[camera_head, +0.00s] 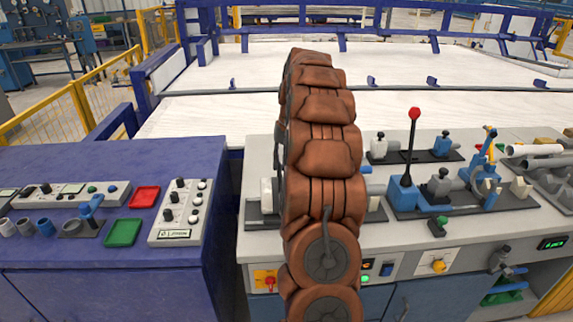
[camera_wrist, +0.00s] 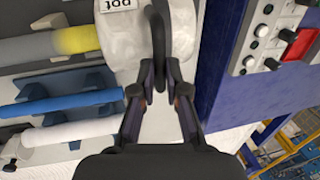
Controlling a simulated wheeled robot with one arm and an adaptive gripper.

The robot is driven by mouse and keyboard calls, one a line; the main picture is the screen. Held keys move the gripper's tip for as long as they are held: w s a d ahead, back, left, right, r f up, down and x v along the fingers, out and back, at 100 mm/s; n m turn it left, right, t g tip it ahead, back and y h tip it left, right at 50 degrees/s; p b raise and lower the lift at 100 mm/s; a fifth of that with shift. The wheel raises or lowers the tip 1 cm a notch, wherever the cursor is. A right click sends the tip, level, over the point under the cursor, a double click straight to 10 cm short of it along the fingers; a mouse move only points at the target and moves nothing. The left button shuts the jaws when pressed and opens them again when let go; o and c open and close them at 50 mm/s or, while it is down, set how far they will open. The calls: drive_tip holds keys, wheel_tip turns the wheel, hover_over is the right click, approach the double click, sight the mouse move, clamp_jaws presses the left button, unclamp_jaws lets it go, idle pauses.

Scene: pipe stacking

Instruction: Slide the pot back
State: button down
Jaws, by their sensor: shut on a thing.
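The pot (camera_wrist: 125,55) is a pale, whitish vessel with a label reading "pot", at the top of the wrist view. A dark curved handle (camera_wrist: 158,30) stands out in front of it. My gripper (camera_wrist: 160,78) has its two fingers closed around this handle. In the head view my brown arm covers the gripper and most of the pot's surroundings. A small white piece (camera_head: 266,190) shows left of the arm on the grey bench; I cannot tell whether it is part of the pot.
A blue bar (camera_wrist: 60,104), a white bar (camera_wrist: 75,130) and a grey-yellow pipe (camera_wrist: 75,40) lie left in the wrist view. A red-knobbed lever (camera_head: 410,150) stands right of my arm. A blue console (camera_head: 110,240) is left, across a gap. A white surface (camera_head: 240,115) lies behind.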

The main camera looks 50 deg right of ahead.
sight(268, 180)
drive_tip(key=shift+w+a+f+b, duration=0.1)
drive_tip(key=shift+w+a+b, duration=0.2)
drive_tip(key=shift+w+a, duration=1.2)
drive_tip(key=shift+s+a, duration=0.1)
drive_tip(key=shift+a, duration=0.05)
drive_tip(key=c, duration=1.2)
unclamp_jaws()
drive_tip(key=shift+a, duration=0.1)
drive_tip(key=shift+d, duration=0.2)
wheel_tip(268, 180, up, 8)
drive_tip(key=d, duration=0.1)
drive_tip(key=shift+s+f, duration=0.25)
drive_tip(key=shift+s, duration=0.2)
drive_tip(key=shift+a, duration=0.1)
